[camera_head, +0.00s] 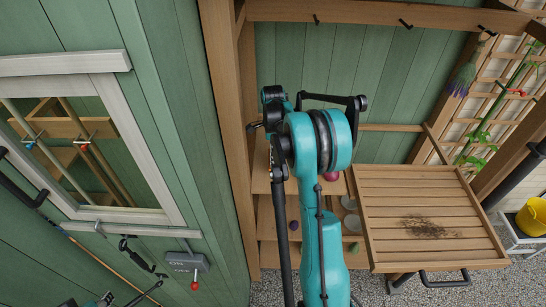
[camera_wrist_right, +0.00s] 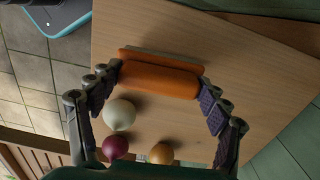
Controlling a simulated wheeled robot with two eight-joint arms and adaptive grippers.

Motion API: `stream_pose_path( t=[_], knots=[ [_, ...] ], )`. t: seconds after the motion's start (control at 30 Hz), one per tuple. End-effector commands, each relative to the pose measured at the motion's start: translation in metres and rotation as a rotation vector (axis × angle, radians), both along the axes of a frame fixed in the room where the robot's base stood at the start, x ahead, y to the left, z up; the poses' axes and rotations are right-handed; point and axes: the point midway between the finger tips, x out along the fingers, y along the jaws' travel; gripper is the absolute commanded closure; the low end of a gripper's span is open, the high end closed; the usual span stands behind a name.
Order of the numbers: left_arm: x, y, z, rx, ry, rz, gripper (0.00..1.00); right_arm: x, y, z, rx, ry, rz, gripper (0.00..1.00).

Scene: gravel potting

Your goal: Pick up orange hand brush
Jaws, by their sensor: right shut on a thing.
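The orange hand brush (camera_wrist_right: 160,75) lies in the right wrist view between the two fingers of my right gripper (camera_wrist_right: 161,74). The fingertips close on its two ends, and a pale strip shows along its far edge. A wooden surface lies behind it; I cannot tell whether the brush touches it. In the head view my teal right arm fills the middle, and the right gripper and brush are hidden. A small teal and dark part at the lower left edge seems to be my left arm; its finger state is unclear.
A white ball (camera_wrist_right: 120,114), a dark red ball (camera_wrist_right: 115,146) and an orange-tan ball (camera_wrist_right: 161,153) lie near the right gripper. A slatted wooden table (camera_head: 450,205) with dark soil scattered on it stands at right. A yellow bucket (camera_head: 533,217) is at far right.

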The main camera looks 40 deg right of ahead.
Motion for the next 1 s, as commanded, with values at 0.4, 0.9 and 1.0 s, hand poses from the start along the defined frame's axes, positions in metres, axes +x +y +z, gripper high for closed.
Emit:
stream_pose_path(
  t=[0.4,0.9,1.0],
  knots=[
    [0.000,0.000,0.003,0.000,0.000,0.000,0.65,-0.051,-0.050,0.063,0.000,0.000,-0.005,0.54],
    [0.000,0.000,0.004,0.000,0.000,0.000,0.65,-0.083,-0.083,0.091,0.000,0.000,0.000,0.54],
    [0.000,0.000,0.004,0.000,0.000,0.000,0.65,-0.083,-0.083,0.091,0.000,0.000,0.000,0.54]
  ],
)
